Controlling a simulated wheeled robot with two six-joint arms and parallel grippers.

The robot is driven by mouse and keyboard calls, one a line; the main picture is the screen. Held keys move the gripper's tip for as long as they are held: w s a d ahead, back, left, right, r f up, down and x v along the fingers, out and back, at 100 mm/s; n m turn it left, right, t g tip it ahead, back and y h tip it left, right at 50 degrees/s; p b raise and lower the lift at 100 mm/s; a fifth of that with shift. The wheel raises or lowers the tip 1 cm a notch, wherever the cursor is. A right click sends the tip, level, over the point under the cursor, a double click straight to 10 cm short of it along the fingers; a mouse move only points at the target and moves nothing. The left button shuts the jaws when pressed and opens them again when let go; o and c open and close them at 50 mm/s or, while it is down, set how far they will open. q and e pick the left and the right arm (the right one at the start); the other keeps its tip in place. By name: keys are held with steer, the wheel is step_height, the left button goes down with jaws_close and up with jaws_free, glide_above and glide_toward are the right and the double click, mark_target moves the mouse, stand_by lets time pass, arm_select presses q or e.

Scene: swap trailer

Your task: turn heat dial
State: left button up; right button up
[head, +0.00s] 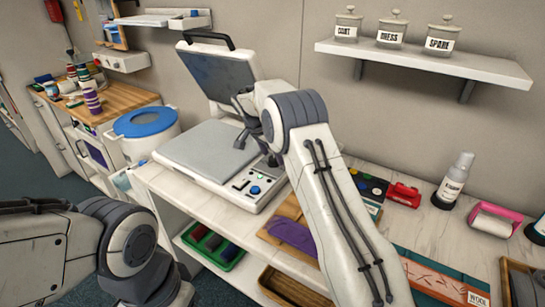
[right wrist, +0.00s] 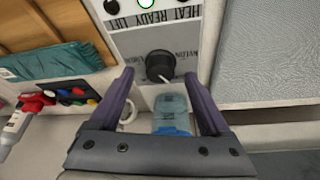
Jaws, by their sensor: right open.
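The heat press (head: 205,152) stands on the white counter with its lid raised. Its control panel (head: 247,187) is at the right front, partly behind my right arm. My right gripper (head: 258,145) is over the press's right side. In the right wrist view the black heat dial (right wrist: 160,64) sits on the panel under an upside-down "HEAT READY LIFT" label, with a white pointer line towards the lower right. My right gripper (right wrist: 159,78) is open, its fingertips on either side of the dial's near edge; contact cannot be told. My left gripper is out of view.
A grey pad (right wrist: 268,55) lies right of the panel in the wrist view. A blue see-through object (right wrist: 172,115) shows between the fingers. A red tool (head: 403,194), a spray bottle (head: 453,181) and a pink item (head: 495,219) stand along the counter. A shelf (head: 425,62) hangs above.

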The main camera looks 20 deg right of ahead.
steer(key=v, duration=0.9)
steer(key=shift+r+b, duration=0.15)
steer(key=shift+b, duration=0.15)
